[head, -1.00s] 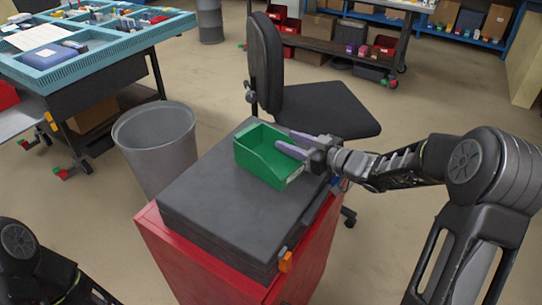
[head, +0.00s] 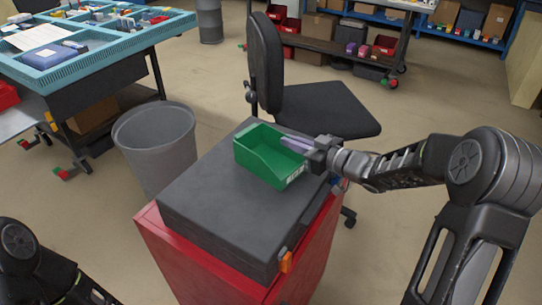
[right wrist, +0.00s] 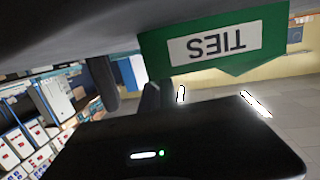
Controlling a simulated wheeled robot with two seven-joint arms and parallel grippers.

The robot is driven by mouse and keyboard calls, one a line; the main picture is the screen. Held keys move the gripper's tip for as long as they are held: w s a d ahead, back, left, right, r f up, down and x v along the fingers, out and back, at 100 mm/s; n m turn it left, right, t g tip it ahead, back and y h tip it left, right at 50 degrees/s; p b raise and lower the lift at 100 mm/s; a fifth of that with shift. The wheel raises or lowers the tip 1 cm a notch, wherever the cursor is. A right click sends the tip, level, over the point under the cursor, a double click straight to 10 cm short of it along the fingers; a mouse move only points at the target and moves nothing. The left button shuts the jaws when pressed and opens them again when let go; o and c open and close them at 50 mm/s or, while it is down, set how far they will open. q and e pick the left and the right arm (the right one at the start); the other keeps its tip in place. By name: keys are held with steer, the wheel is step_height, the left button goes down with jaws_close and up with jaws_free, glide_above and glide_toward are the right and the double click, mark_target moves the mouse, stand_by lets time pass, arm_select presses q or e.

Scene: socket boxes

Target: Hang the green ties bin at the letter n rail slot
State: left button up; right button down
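The green ties bin (head: 268,160) sits upright on the dark top of a red cabinet. In the right wrist view the bin (right wrist: 272,35) shows at the top, with its white TIES label upside down. My right gripper (head: 296,144) comes in from the right at the bin's right-hand wall. Its two fingers are close together and appear shut on that wall. My left gripper is out of view; only part of my left arm shows at the lower left. I cannot make out the letter n rail slot.
The red cabinet (head: 195,262) has a dark top (head: 215,215) that is otherwise bare. A grey waste bin (head: 160,150) stands left of it, and a dark office chair (head: 325,108) stands behind. A blue-topped workbench (head: 110,45) is at the upper left.

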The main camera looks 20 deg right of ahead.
steer(key=shift+r, duration=0.15)
stand_by(0.3)
steer(key=shift+r+p, duration=1.05)
steer(key=shift+r, duration=0.05)
steer(key=shift+f+p+v, duration=0.2)
steer(key=shift+p+v, duration=0.2)
steer(key=shift+v, duration=1.25)
steer(key=shift+f+p+v, duration=0.15)
steer(key=shift+p+v, duration=0.3)
steer(key=shift+v, duration=1.2)
steer(key=shift+f+p+v, duration=0.2)
steer(key=shift+p+v, duration=0.2)
steer(key=shift+v, duration=1.3)
